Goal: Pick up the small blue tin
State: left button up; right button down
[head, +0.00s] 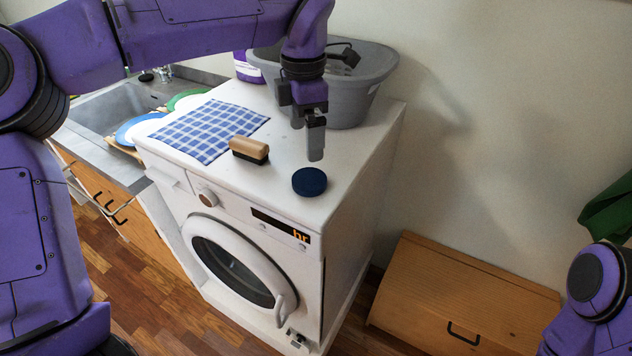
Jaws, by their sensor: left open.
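The small blue tin (309,182) is round, low and dark blue. It lies flat on the white top of the washing machine (215,178), near the front right edge. My left gripper (308,140) reaches in from above and points down, a little behind and above the tin. It is open and apart from the tin, with nothing seen between its fingers. My right arm shows at the lower right edge, but its gripper is out of the picture.
A wooden brush (249,147) lies left of the tin, beside a blue checked cloth (210,130). A grey tub (352,100) stands behind my left gripper. A sink (120,104) and plates (140,127) are at the left. A wooden chest (455,300) stands on the floor at the right.

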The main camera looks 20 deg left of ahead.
aim_at(310, 178)
pick_arm(q)
jog(key=f+p, duration=0.1)
jog(key=f, duration=0.5)
jog(key=f+p, duration=0.1)
jog(key=f, duration=0.3)
jog(key=shift+d+p, duration=0.25)
jog(key=shift+p, duration=0.05)
jog(key=shift+f, duration=0.3)
jog(key=c, duration=1.3)
jog(key=shift+o, duration=0.2)
jog(key=shift+w+r, duration=0.1)
